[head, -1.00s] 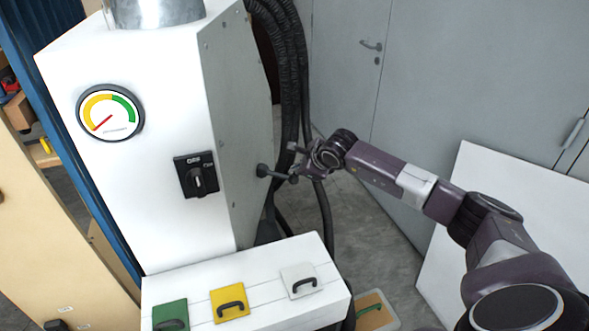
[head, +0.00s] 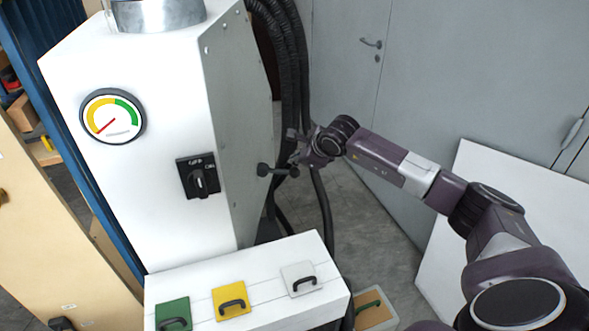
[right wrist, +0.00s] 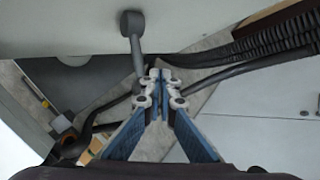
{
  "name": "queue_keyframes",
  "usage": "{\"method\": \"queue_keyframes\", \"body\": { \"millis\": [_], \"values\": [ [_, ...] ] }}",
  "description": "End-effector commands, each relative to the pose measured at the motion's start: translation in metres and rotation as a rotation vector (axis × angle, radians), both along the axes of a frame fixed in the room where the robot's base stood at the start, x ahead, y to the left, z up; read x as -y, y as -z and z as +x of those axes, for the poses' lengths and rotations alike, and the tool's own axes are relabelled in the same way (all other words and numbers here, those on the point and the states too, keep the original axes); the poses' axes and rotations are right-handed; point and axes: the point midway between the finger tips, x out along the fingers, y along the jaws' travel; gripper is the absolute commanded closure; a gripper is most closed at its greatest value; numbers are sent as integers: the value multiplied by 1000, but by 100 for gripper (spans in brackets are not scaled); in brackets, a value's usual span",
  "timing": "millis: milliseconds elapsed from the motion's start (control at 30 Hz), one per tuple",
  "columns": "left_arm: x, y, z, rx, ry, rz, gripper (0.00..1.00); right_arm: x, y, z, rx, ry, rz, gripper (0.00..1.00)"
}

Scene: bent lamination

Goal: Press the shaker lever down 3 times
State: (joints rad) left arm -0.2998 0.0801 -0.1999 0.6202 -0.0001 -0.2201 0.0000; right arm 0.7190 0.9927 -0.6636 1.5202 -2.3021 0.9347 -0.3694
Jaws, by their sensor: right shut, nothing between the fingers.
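The shaker lever (head: 280,171) is a dark grey rod with a round hub, on the right side of the white machine (head: 150,200). It points right and looks nearly level. In the right wrist view the lever (right wrist: 135,45) runs down from its hub toward my fingertips. My right gripper (head: 298,158) is shut and empty, beside the lever's free end and slightly above it. In the wrist view its fingertips (right wrist: 159,76) are together next to the rod; I cannot tell whether they touch it. My left gripper is out of view.
A round gauge (head: 112,116) and a black switch (head: 198,178) are on the machine's front. Black hoses (head: 292,80) hang behind the lever. A white box with green, yellow and white handled panels (head: 325,285) juts out below. Grey doors (head: 440,80) stand behind.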

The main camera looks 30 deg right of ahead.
Motion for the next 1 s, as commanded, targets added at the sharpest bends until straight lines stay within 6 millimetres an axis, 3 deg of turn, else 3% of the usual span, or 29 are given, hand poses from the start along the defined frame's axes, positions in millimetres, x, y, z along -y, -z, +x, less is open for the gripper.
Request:
{"method": "queue_keyframes", "body": {
  "millis": [500,1000],
  "values": [
    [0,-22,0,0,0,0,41,0,-48,0,1,0,0,100],
    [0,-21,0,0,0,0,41,0,-49,0,0,0,0,100]
  ]
}}
